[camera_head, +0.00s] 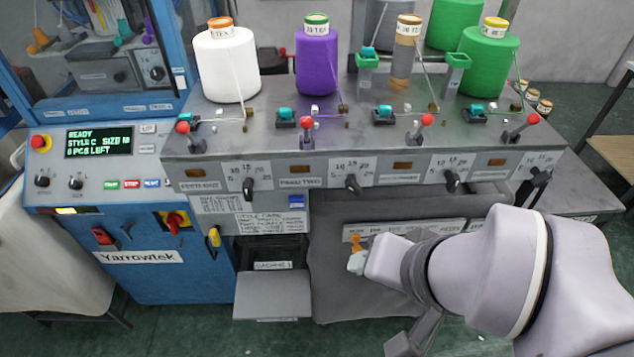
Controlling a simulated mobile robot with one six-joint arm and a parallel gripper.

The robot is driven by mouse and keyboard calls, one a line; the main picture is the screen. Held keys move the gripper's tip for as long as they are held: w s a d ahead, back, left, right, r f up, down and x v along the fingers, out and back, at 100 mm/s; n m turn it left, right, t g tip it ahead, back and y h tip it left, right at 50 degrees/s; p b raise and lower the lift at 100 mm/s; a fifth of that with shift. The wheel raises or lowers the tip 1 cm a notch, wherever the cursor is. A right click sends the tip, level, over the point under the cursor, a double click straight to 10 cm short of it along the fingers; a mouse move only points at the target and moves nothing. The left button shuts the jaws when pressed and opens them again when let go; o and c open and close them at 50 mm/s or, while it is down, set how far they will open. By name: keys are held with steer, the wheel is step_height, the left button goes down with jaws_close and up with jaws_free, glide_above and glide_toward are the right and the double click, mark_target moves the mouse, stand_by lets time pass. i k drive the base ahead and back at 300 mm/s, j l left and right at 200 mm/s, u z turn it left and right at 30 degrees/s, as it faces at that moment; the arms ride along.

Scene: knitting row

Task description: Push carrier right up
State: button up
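A pale labelled strip (440,230) runs along the front of the dark grey panel below the machine's deck. A small orange piece (357,239) sticks up at the strip's left end; I cannot tell whether it is the carrier. My gripper (356,262) is just below the orange piece, at the end of my arm reaching in from the right. Its fingers are small and partly hidden, so I cannot see whether they touch the orange piece or hold anything.
Yarn cones, white (226,65), purple (316,60) and green (488,62), stand behind. A grey tray (273,296) juts out left of my gripper. The screen (98,141) reads READY.

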mark_target(267, 149)
steer(key=k+j+u, duration=0.1)
steer(key=j+u, duration=0.15)
steer(key=j, duration=0.35)
steer(key=k+j+u, duration=0.1)
steer(key=j+u, duration=0.2)
steer(key=j, duration=0.3)
